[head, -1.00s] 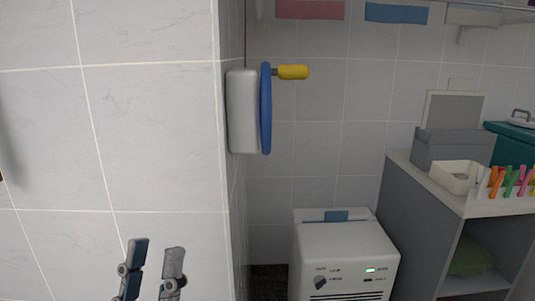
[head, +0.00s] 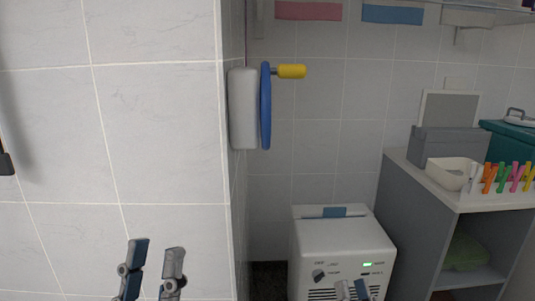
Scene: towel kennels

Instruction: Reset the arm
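My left gripper (head: 152,262) shows at the bottom left in the head view, in front of the tiled wall. Its two fingers point up and stand apart, with nothing between them. The tips of my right gripper (head: 352,290) show at the bottom edge, in front of the white machine (head: 341,238). Most of the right gripper is out of the frame, and I cannot tell how far apart its fingers are. I see nothing in either gripper.
A blue wheel (head: 265,105) with a yellow handle (head: 291,71) is mounted on the wall corner. A green cloth (head: 466,250) lies inside.

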